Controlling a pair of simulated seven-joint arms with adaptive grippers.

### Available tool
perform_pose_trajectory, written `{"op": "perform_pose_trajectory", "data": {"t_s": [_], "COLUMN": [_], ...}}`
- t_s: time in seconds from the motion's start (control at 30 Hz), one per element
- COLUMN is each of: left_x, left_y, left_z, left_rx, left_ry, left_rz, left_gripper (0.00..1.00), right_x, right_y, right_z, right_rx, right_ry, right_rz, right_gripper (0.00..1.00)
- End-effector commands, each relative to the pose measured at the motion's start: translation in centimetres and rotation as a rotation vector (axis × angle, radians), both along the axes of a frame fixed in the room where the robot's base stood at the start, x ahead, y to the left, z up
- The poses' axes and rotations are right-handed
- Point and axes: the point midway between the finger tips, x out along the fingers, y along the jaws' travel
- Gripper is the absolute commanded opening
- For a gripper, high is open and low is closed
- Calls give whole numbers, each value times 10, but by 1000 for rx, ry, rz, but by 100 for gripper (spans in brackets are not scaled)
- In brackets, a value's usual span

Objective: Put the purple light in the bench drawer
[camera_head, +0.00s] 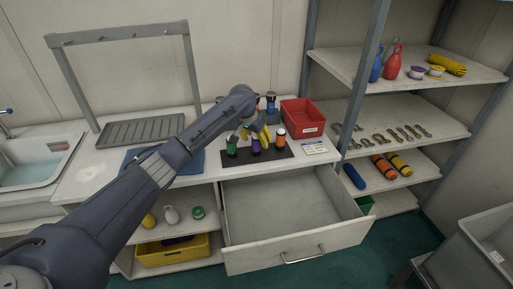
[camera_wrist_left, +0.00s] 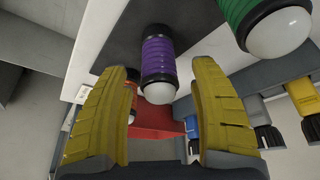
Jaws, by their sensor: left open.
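The purple light (camera_head: 256,147) stands on a black mat (camera_head: 240,161) on the bench, between a green light and an orange light. In the left wrist view the purple light (camera_wrist_left: 158,58) shows its ribbed purple body and white dome. My left gripper (camera_head: 261,137) has yellow fingers and is at the purple light. In the wrist view the open fingers (camera_wrist_left: 155,115) lie to either side of the light's dome end, with gaps visible. The bench drawer (camera_head: 285,205) is pulled out below the bench top and looks empty. My right gripper is not in view.
The green light (camera_head: 231,146) and orange light (camera_head: 280,139) stand close on either side. A red bin (camera_head: 303,118) and a white card (camera_head: 314,147) are to the right. My left arm crosses above a blue mat (camera_head: 190,166). Shelves (camera_head: 400,113) stand at the right.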

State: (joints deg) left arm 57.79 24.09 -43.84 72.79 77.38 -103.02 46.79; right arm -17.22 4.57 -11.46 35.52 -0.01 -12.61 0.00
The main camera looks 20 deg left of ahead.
Motion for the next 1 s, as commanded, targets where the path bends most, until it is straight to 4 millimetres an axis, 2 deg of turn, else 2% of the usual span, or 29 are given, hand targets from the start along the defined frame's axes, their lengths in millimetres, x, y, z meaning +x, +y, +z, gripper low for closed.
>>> {"op": "perform_pose_trajectory", "data": {"t_s": [0.1, 0.3, 0.67, 1.0], "left_x": [3, 10, 11, 11], "left_y": [-1, -3, -3, -3], "left_z": [-17, -32, -35, -35], "left_rx": [0, 0, 0, 0], "left_ry": [4, 1, 1, 1], "left_rz": [2, 1, 0, 0], "left_gripper": [62, 62, 62, 22], "right_x": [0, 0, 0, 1], "right_y": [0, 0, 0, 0], "right_z": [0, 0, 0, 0], "right_rx": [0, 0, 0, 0], "right_ry": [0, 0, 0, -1], "right_rz": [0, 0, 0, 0], "right_gripper": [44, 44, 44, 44]}}
